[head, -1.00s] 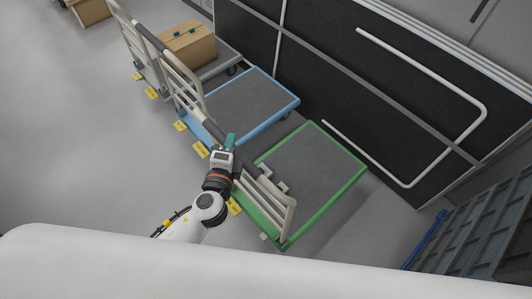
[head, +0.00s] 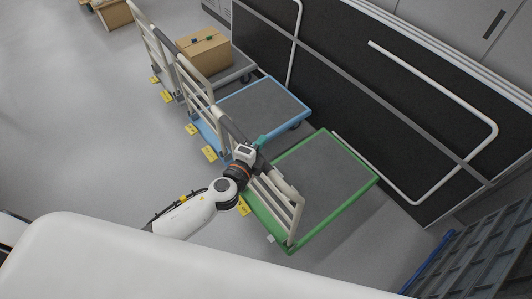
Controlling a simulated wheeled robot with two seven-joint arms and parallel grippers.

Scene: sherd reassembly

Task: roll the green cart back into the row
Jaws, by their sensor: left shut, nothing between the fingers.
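The green cart (head: 325,180) has a grey deck with a green rim and stands on the floor at centre right. Its pale push handle (head: 284,211) rises at the deck's left end. My left gripper (head: 262,147) is shut and empty. It is at the far upper end of that handle, overlapping it in the picture; I cannot tell whether they touch. My left wrist and forearm hide part of the handle and the deck's left edge. My right gripper is out of view.
A blue cart (head: 262,106) stands behind the green one, and beyond it a grey cart carries a cardboard box (head: 205,52). Yellow floor labels (head: 209,153) line the handle side. A dark wall panel (head: 345,85) runs along the right. A grey crate (head: 480,245) is at lower right. Floor at left is clear.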

